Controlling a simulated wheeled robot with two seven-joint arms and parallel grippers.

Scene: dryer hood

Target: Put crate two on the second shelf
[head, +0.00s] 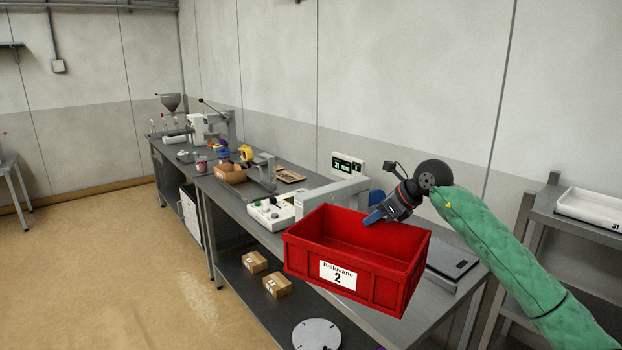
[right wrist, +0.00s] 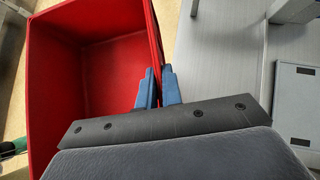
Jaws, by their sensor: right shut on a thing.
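My right gripper (head: 374,217) is shut on the crate's rear wall. In the right wrist view its blue fingertips (right wrist: 157,88) straddle the wall of the red crate (right wrist: 85,85). A grey shelf unit (head: 545,216) stands at the right edge, partly hidden by my green-sleeved right arm; I cannot tell its shelf numbering.
The grey workbench (head: 245,212) carries a control box (head: 270,214), a scale (head: 452,262) and several small items. Cardboard boxes (head: 277,284) lie on its lower shelf. A white tray (head: 590,205) occupies the shelf unit's top. Open floor lies at left.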

